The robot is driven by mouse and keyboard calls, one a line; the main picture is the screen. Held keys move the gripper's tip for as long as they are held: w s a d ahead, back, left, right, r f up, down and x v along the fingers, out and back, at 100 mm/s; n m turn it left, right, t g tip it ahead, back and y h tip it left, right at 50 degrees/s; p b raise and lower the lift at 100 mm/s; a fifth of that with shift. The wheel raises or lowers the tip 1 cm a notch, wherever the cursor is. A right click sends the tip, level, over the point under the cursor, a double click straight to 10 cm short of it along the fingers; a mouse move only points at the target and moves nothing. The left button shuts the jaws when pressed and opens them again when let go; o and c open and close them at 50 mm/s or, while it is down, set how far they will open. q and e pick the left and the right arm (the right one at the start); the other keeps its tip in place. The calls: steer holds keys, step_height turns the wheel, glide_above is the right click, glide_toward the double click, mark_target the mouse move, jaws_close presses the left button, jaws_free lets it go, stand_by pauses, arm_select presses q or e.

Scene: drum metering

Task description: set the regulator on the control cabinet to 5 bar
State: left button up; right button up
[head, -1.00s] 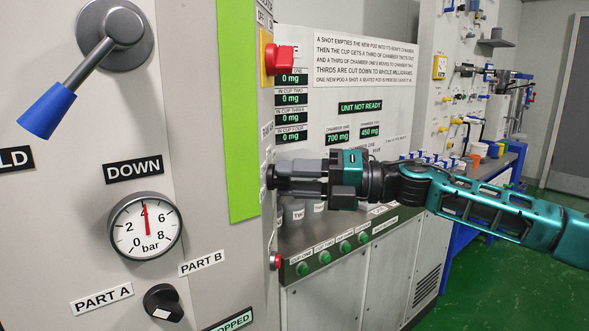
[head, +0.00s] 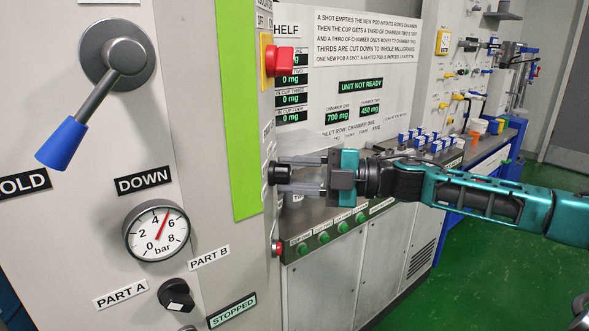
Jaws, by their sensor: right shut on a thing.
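The control cabinet (head: 205,120) fills the left of the head view. On its front a round pressure gauge (head: 156,233) has its red needle between 4 and 6, at about 5 bar. The black regulator knob (head: 279,173) sticks out from the cabinet's right side. My right gripper (head: 284,173) reaches in from the right and is shut on this knob, one finger above it and one below. The fingers partly cover the knob and its label is not readable. My left gripper is not in view.
The cabinet front also has a blue-handled lever (head: 62,143) and a black selector knob (head: 176,295). A red stop button (head: 279,61) and a small red button (head: 278,249) are on its right side. A bench unit with green buttons (head: 324,237) stands behind.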

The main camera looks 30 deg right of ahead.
steer(key=shift+m, duration=0.3)
steer(key=o, duration=1)
steer(key=shift+s+d, duration=0.1)
